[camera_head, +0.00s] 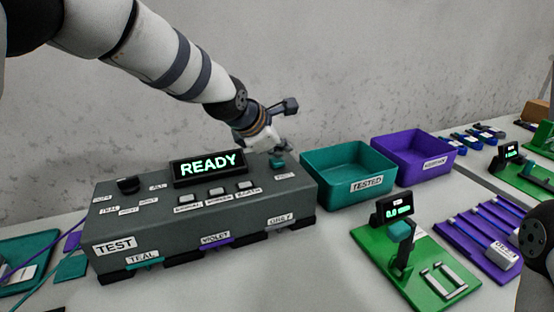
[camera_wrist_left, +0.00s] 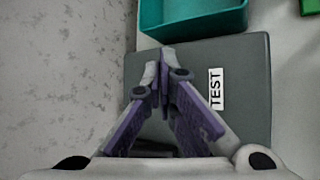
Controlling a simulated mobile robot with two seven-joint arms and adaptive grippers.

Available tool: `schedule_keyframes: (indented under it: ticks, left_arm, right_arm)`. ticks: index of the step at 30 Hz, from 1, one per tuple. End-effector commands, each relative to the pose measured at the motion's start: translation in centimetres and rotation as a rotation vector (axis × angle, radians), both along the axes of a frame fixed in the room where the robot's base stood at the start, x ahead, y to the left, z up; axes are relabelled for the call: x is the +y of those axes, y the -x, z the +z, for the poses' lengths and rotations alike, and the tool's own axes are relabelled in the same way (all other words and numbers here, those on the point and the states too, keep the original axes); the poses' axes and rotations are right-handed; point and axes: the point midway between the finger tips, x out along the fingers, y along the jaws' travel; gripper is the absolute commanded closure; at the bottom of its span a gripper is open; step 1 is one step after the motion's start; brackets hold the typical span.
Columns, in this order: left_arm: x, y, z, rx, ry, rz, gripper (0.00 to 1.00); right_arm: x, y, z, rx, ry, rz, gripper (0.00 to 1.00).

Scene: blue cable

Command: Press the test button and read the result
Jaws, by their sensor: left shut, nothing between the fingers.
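The dark grey tester box (camera_head: 200,215) stands on the table, its display (camera_head: 208,168) reading READY in green. A small teal button (camera_head: 277,163) sits at the right end of its top, by a small label. My left gripper (camera_head: 281,152) is shut and empty, its tips just above or at this button; I cannot tell whether they touch. In the left wrist view, the purple-padded fingers (camera_wrist_left: 159,65) meet over the box top (camera_wrist_left: 245,60), beside a label reading TEST (camera_wrist_left: 216,89). The fingers hide the button there. My right gripper is out of view.
A teal bin marked TESTED (camera_head: 345,172) stands close right of the box, with a purple bin (camera_head: 413,157) beyond. A green stand with a small display (camera_head: 415,265) and a purple cable rack (camera_head: 478,240) lie at front right. Part of my right arm shows at the right edge.

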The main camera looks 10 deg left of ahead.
Motion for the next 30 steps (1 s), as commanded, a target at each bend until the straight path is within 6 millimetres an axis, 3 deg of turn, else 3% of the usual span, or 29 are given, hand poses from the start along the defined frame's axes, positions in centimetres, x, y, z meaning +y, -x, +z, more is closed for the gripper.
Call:
schedule_keyframes:
  ticks: [30]
  left_arm:
    - [0.0,0.0,-1.2,0.002,0.0,-0.001,1.0]
  right_arm:
    - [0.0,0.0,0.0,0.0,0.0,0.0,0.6]
